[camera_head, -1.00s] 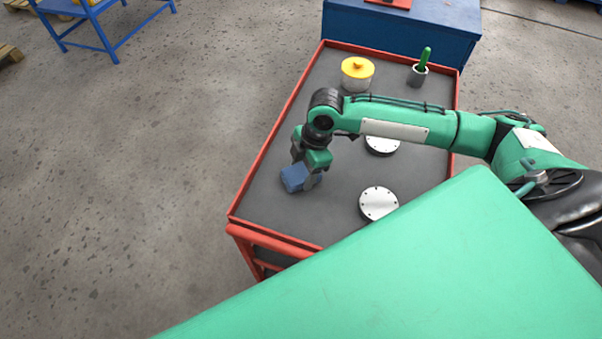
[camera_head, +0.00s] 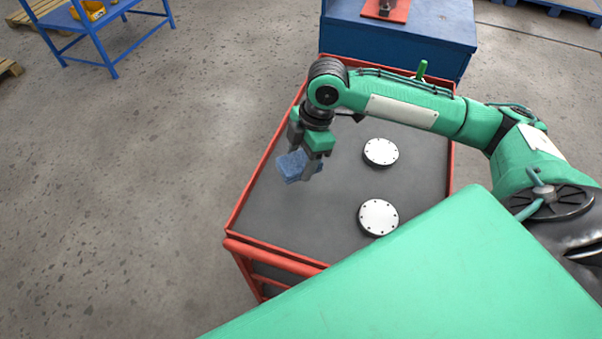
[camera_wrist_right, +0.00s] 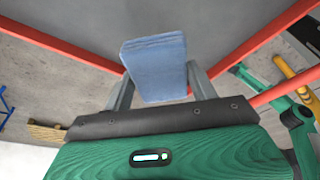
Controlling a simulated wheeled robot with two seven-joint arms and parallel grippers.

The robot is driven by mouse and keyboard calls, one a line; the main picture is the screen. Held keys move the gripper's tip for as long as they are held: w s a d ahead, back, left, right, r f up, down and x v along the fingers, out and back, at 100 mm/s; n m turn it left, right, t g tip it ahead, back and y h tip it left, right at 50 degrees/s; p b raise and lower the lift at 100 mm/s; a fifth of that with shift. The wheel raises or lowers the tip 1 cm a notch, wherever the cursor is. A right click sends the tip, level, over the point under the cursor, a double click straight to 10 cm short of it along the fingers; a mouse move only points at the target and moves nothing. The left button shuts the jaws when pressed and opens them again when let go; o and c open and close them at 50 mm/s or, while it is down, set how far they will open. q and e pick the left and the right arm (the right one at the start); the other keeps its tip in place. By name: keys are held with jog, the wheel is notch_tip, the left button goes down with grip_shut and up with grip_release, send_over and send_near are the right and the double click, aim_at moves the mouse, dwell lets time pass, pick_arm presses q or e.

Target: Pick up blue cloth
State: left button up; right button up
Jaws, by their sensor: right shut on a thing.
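The blue cloth (camera_head: 293,166) is a folded block between the fingers of my right gripper (camera_head: 305,170). The gripper is shut on it and appears to hold it above the grey top of the red-framed cart (camera_head: 290,222). In the right wrist view the cloth (camera_wrist_right: 155,68) stands out between the two grey fingers of the right gripper (camera_wrist_right: 160,82). My left gripper is not in view.
Two white bolted discs (camera_head: 380,152) and (camera_head: 378,217) lie on the cart to the right of the cloth. A green handle (camera_head: 421,69) shows behind my right arm. A blue bench (camera_head: 400,35) stands beyond the cart. Open floor lies to the left.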

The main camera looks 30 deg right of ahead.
aim_at(301, 160)
notch_tip(301, 160, up, 11)
dwell(0.3)
jog(key=shift+f, duration=0.1)
